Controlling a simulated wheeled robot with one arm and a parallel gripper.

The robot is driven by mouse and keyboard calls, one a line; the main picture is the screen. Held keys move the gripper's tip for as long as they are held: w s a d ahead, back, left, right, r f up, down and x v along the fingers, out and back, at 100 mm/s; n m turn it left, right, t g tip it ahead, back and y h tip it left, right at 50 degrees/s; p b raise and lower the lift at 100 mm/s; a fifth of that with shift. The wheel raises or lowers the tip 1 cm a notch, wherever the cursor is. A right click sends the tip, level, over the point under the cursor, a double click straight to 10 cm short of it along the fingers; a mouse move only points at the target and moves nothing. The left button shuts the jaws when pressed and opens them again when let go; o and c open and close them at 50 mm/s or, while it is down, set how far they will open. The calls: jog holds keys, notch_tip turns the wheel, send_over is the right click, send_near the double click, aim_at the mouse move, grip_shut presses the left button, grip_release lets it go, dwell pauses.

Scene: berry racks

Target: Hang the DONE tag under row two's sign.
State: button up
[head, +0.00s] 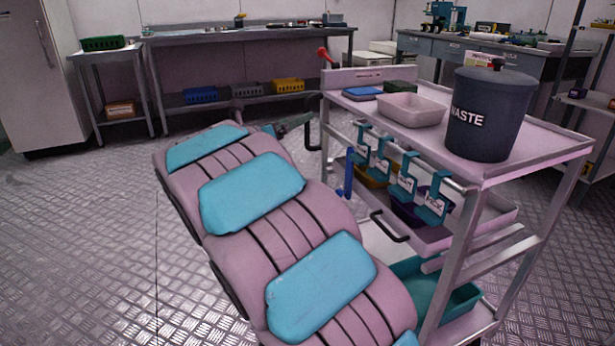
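Several teal hooked tags with white labels hang in a line from the near rail of a cart at right. They include a back tag (362,146), two middle tags (380,163) (403,182) and a front tag (434,204). Their lettering is too small to read, so I cannot tell which is the DONE tag. My arm reaches away across the middle. What seems to be my gripper (292,124) shows small and dark beyond its far end, left of the cart; its fingers are unclear. No row sign or berry rack is recognizable.
The cart (560,141) carries a dark WASTE bin (490,112), a pale tray (411,110) and a blue item (362,92). A drawer and a teal bin (465,302) sit lower. Workbenches (250,36) line the back. The metal floor (90,230) at left is clear.

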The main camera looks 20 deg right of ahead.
aim_at(353, 159)
jog(key=s+f+m+g+h+b, duration=0.1)
jog(key=s+f+m+g+h, duration=0.2)
jog(key=s+f+m+g, duration=0.6)
jog(key=shift+m, duration=0.8)
jog(key=d+p, duration=0.5)
jog(key=d+r+p, duration=0.1)
jog(key=d+p, duration=0.1)
jog(key=shift+s+d, duration=0.15)
jog(key=shift+d, duration=0.1)
jog(key=shift+d+f+b, duration=0.15)
jog(key=shift+d+b, duration=1.15)
jog(key=shift+b, duration=0.05)
jog(key=shift+d+f+b, duration=0.1)
jog(key=shift+d+b, duration=1.15)
jog(key=shift+b, duration=0.05)
jog(key=shift+c, duration=0.4)
jog(key=c, duration=1.1)
jog(key=shift+r, duration=0.1)
jog(key=shift+c, duration=0.2)
